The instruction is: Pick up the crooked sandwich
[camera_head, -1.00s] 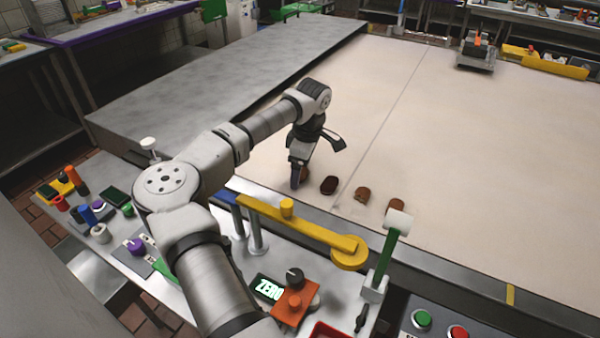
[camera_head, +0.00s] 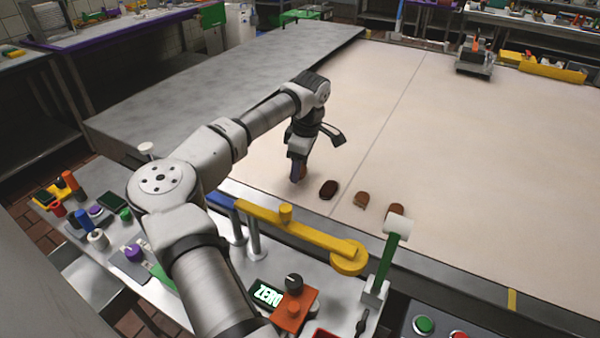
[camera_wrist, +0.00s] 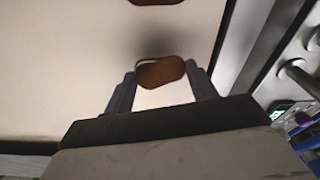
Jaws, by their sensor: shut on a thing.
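My gripper (camera_head: 297,176) points down over the near left part of the pale belt (camera_head: 480,150). It is shut on a brown sandwich (camera_wrist: 161,72), which sits between the two purple-grey fingers in the wrist view. The sandwich looks slightly tilted, with its layers not quite lined up. In the head view the held sandwich (camera_head: 303,172) is partly hidden behind a finger. It seems close above the belt, but I cannot tell how large the gap is.
A dark brown sandwich (camera_head: 328,189) and two lighter brown ones (camera_head: 362,199) (camera_head: 394,209) lie in a row to the right. A yellow bar (camera_head: 300,228) and a green post with a white head (camera_head: 389,255) stand along the near edge.

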